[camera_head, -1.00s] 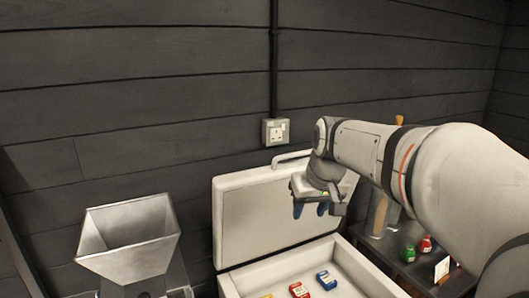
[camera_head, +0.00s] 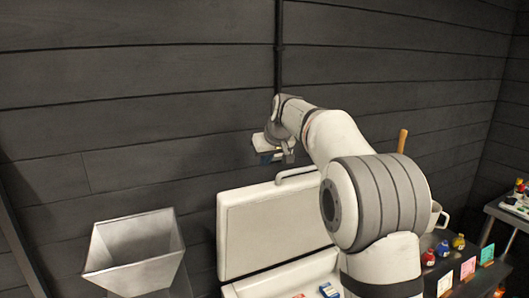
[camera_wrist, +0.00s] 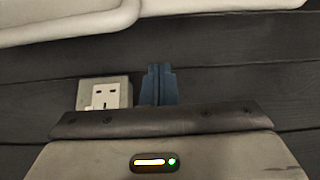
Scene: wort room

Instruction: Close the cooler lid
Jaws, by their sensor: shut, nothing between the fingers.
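The white cooler lid (camera_head: 262,232) stands open, upright at the back of the cooler (camera_head: 285,281), with a rail handle (camera_head: 297,172) along its top edge. In the wrist view the lid edge and handle (camera_wrist: 75,28) cross the top of the picture. My gripper (camera_head: 272,157) is above and behind the lid's top edge, close to the wall. Its blue fingers (camera_wrist: 158,84) are together and empty, apart from the lid. Part of the cooler's right side is hidden behind my arm.
The dark plank wall is close behind, with a socket that shows in the wrist view (camera_wrist: 104,94). A metal hopper (camera_head: 135,250) stands left of the cooler. Several bottles and cards, including a red bottle (camera_head: 428,257), stand on the right. Coloured packs (camera_head: 329,290) lie in the cooler.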

